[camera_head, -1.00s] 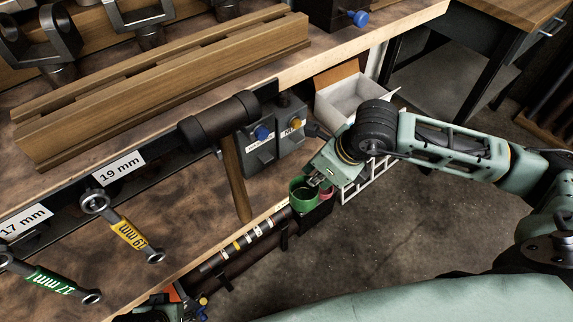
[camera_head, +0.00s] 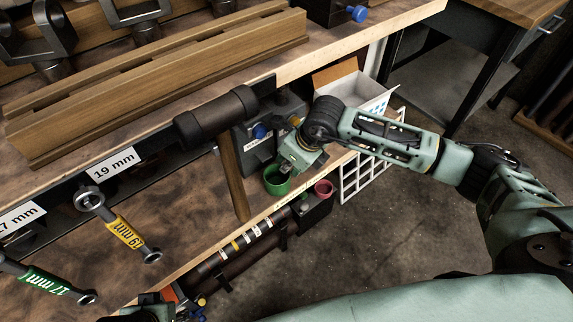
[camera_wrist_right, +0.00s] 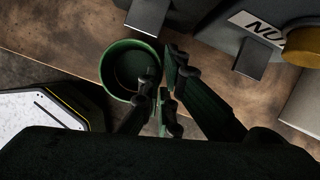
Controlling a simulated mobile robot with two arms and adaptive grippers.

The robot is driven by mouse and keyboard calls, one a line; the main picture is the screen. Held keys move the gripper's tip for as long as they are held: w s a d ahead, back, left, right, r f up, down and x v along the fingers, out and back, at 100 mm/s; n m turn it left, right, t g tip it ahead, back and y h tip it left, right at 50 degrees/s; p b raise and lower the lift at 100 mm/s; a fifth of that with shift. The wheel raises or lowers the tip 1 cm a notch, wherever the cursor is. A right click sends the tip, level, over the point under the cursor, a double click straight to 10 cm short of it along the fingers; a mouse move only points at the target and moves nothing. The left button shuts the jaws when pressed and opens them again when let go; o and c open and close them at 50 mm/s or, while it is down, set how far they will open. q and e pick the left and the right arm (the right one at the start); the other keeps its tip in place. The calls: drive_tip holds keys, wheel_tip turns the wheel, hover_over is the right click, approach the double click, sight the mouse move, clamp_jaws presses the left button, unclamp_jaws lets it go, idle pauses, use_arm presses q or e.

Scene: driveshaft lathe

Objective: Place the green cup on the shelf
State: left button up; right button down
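The green cup (camera_head: 277,180) is upright at the wooden shelf (camera_head: 236,238) below the workbench. I cannot tell whether its base touches the wood. My right gripper (camera_head: 287,173) is shut on the right side of the cup's rim. In the right wrist view the cup (camera_wrist_right: 128,72) is seen from above, looking empty, with the right gripper's fingers (camera_wrist_right: 168,84) at its wall. Only a dark and pale green piece shows at the bottom left of the head view, perhaps of my left arm; its fingers cannot be made out.
A hammer (camera_head: 229,135) hangs just left of the green cup. Grey button boxes (camera_head: 257,142) stand behind it. A white wire rack (camera_head: 362,180) is to the right.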

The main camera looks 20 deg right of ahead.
drive_tip(key=shift+w+a+f, duration=0.1)
drive_tip(key=shift+w, duration=0.15)
use_arm(q)
drive_tip(key=shift+r, duration=0.1)
use_arm(e)
drive_tip(key=c, duration=2.5)
unclamp_jaws()
drive_tip(key=o, duration=0.5)
use_arm(q)
drive_tip(key=shift+r, duration=0.1)
wheel_tip(320, 180, down, 7)
drive_tip(key=p, duration=0.1)
drive_tip(key=shift+r+p, duration=0.2)
drive_tip(key=shift+p, duration=0.2)
use_arm(e)
drive_tip(key=v, duration=1.2)
drive_tip(key=shift+s, duration=0.1)
use_arm(q)
drive_tip(key=shift+d, duration=0.1)
